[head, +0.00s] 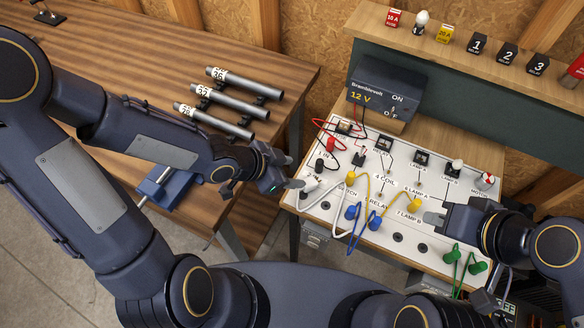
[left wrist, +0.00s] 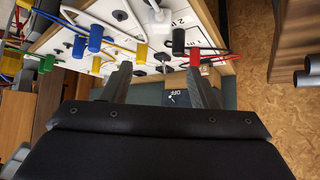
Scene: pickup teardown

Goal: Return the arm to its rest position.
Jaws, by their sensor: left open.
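My left arm comes in from the left in the head view. Its gripper (head: 294,171) is open and empty at the left edge of the white circuit panel (head: 318,212). The left wrist view shows the two fingers (left wrist: 160,88) spread apart with nothing held between them. Beyond them are the panel's edge and a dark surface with an OFF label. My right gripper (head: 432,213) is over the right part of the panel, near the lamp labels; I cannot tell whether its fingers are apart.
Yellow, blue, white, red and green plug leads lie on the panel. A Bramblevolt 12 V box (head: 387,90) stands behind it. A shelf (head: 450,55) holds fuses, a bulb and relays.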

